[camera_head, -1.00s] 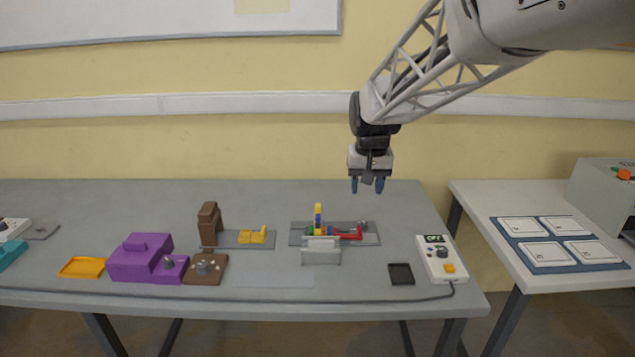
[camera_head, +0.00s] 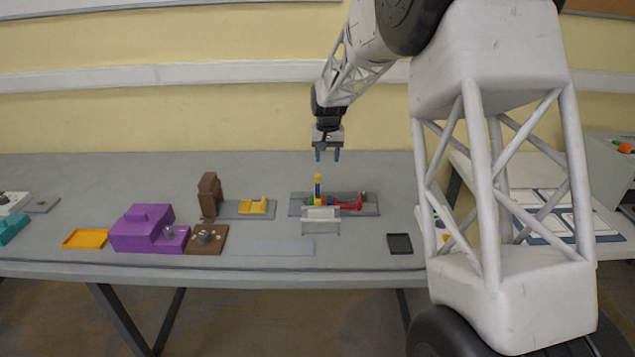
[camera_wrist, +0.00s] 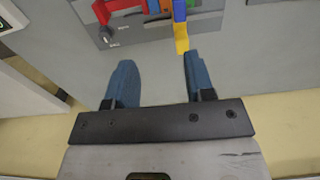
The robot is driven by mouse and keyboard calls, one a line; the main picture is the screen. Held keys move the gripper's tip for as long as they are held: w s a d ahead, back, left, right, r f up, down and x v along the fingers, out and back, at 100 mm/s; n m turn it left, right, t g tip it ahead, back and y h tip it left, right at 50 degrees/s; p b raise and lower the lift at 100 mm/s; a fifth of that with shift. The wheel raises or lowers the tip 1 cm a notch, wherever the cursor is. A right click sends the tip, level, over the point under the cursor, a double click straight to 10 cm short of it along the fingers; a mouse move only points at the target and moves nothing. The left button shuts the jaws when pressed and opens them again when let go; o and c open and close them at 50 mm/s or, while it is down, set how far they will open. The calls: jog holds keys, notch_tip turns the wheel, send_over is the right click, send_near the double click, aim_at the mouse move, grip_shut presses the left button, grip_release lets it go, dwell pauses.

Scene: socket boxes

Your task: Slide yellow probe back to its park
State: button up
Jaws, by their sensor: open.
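The upright yellow piece with a blue part, which I take for the yellow probe (camera_head: 317,182), stands on a grey plate (camera_head: 372,209) with coloured sockets, behind a pale clear block. Its yellow end also shows in the wrist view (camera_wrist: 181,38), top right of centre. My gripper (camera_head: 327,156) is open and empty, above and behind the probe. In the wrist view my gripper (camera_wrist: 158,62) has its right finger nearest the yellow end, apart from it. Which part is the park I cannot tell; a yellow cradle-shaped block (camera_head: 253,206) sits left on another grey plate.
A red piece (camera_head: 350,202) lies right of the probe. The clear block (camera_head: 321,222) stands in front. A brown post (camera_head: 208,195), a purple box (camera_head: 142,230) and a dark pad (camera_head: 399,243) are around. The table behind is clear. My arm hides the right side.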

send_over(317, 175)
notch_tip(317, 175, down, 6)
jog(key=shift+s+r, duration=0.1)
jog(key=shift+r, duration=0.05)
jog(key=shift+d+f, duration=0.1)
jog(key=shift+f, duration=3.8)
jog(key=shift+c, duration=0.5)
grip_shut()
